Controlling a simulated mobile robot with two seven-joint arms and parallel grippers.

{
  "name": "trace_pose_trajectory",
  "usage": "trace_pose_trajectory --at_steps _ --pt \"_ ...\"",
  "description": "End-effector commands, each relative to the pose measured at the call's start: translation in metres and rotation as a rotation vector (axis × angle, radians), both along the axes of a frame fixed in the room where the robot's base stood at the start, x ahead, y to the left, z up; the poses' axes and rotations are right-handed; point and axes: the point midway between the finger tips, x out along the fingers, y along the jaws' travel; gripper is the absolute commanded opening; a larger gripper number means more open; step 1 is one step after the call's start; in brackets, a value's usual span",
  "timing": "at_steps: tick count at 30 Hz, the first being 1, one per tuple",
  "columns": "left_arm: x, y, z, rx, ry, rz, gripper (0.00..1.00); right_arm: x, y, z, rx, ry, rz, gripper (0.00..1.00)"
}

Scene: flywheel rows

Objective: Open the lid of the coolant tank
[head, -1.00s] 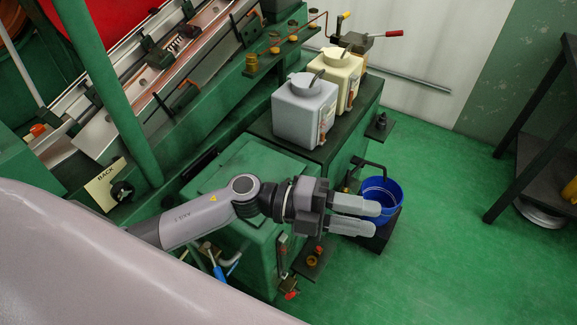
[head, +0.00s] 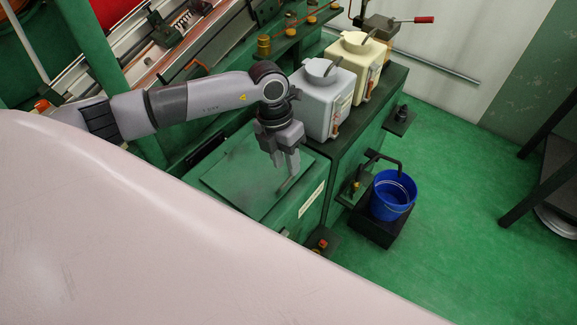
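The coolant tank is the green box (head: 308,205) low in the middle of the head view, beside the containers' stand. Its flat green lid (head: 235,185) lies closed on top. My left gripper (head: 286,170) points down over that edge, just above or at the bar. Its two fingers show a gap between them, and nothing is clearly held. Whether they touch the bar is hard to tell. My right gripper is out of view.
A grey container (head: 320,100) and a cream container (head: 355,65) stand on the dark-topped stand behind the tank. A blue bucket (head: 391,197) sits under a spout to the right. Green machine rails rise at the left.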

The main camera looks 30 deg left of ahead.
Motion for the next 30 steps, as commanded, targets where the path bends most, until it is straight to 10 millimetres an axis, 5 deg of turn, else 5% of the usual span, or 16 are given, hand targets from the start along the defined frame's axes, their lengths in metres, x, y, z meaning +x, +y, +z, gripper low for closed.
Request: trace_pose_trajectory --at_steps 6,16,20,30 --pt "-0.001 -0.006 -0.025 -0.003 0.001 -0.002 0.35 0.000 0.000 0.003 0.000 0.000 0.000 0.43" --pt "-0.001 -0.007 -0.030 -0.003 0.000 -0.002 0.35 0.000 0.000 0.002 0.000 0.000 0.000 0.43" --pt "-0.001 -0.007 -0.030 -0.003 0.000 -0.002 0.00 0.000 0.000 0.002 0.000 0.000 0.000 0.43" --pt "-0.001 -0.007 -0.030 -0.003 0.000 -0.002 0.00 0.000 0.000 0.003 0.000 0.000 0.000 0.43"
